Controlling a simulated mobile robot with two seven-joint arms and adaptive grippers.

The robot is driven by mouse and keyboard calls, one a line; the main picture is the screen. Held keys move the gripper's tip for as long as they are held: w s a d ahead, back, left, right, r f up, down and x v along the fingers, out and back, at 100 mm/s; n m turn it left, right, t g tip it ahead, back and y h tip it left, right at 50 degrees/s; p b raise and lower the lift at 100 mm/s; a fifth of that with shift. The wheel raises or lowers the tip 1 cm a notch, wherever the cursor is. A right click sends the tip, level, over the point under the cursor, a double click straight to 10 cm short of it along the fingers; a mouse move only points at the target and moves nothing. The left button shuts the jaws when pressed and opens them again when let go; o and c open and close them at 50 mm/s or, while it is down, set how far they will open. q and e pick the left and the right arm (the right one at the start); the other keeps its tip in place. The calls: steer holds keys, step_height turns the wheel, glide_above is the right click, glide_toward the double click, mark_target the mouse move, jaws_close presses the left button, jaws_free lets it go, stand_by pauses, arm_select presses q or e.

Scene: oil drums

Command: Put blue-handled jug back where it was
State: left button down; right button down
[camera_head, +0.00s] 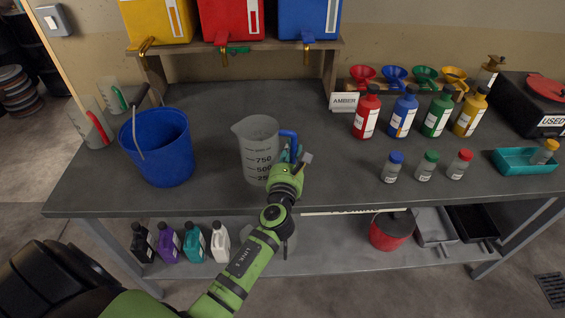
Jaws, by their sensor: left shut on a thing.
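The blue-handled jug (256,150) is a grey translucent measuring jug with black markings, upright over the middle front of the workbench (215,110). Its spout points left and its blue handle is on the right. My left gripper (291,158) is shut on the blue handle and hides its lower part. I cannot tell whether the jug's base touches the bench top. My right gripper is not in view.
A blue bucket (157,148), a red-handled jug (92,122) and a green-handled jug (112,96) stand at left. Coloured bottles (404,115) with funnels behind, small jars (425,167) and a teal tray (520,162) are at right. Drums (232,20) sit on a raised shelf.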

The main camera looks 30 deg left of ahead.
arm_select(q)
steer(key=shift+w+a+f+b, duration=0.15)
steer(key=shift+a+f+b, duration=0.3)
steer(key=shift+f, duration=0.45)
steer(key=shift+w+a+f+b, duration=0.1)
steer(key=shift+a+f+b, duration=0.35)
steer(key=shift+f, duration=0.5)
steer(key=shift+w+a+f+b, duration=0.15)
steer(key=shift+a+f+b, duration=0.15)
steer(key=shift+f+b, duration=0.45)
steer(key=shift+f, duration=0.15)
steer(key=shift+f, duration=0.15)
steer(key=c, duration=1.1)
jaws_free()
